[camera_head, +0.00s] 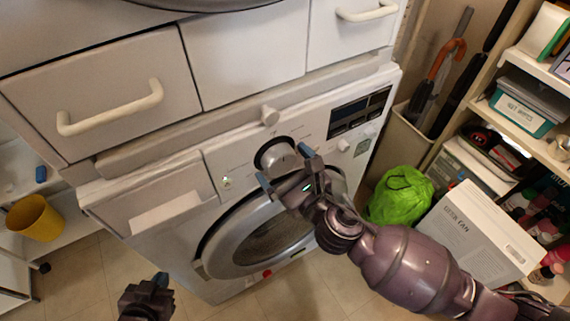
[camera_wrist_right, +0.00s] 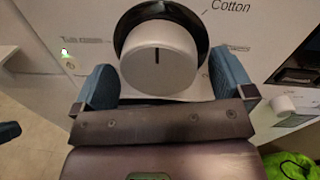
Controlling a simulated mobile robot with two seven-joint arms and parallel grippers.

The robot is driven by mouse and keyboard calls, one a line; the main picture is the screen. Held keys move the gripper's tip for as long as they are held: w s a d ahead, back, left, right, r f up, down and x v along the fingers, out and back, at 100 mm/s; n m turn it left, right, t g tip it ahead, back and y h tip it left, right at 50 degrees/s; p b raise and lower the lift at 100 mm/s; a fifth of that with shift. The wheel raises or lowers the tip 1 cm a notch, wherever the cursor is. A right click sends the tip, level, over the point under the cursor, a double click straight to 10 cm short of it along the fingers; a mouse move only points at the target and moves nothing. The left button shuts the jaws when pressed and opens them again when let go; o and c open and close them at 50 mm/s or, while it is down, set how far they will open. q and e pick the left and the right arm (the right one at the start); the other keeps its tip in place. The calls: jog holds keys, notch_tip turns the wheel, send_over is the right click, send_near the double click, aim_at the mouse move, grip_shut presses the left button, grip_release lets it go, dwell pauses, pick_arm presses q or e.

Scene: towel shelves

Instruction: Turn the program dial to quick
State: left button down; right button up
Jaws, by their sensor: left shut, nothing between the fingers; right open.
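The program dial (camera_head: 278,157) is a round whitish knob in a dark ring on the washing machine's front panel. In the right wrist view the dial (camera_wrist_right: 158,58) has a dark line pointing straight up, with the word "Cotton" to its upper right; other labels are blurred. My right gripper (camera_head: 284,170) is at the dial, and in the right wrist view its blue fingers (camera_wrist_right: 165,85) are open, one on each side of the dial's lower part; I cannot tell if they touch it. My left gripper (camera_head: 158,280) is shut and empty, low in front of the machine.
The washing machine (camera_head: 165,190) has a round door below the dial and a dark display (camera_head: 360,112) to its right. A drawer handle (camera_head: 110,108) juts out above. A green bag (camera_head: 402,195) and a fan box (camera_head: 478,235) stand right. A yellow bucket (camera_head: 35,218) is left.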

jog(key=c, duration=0.9)
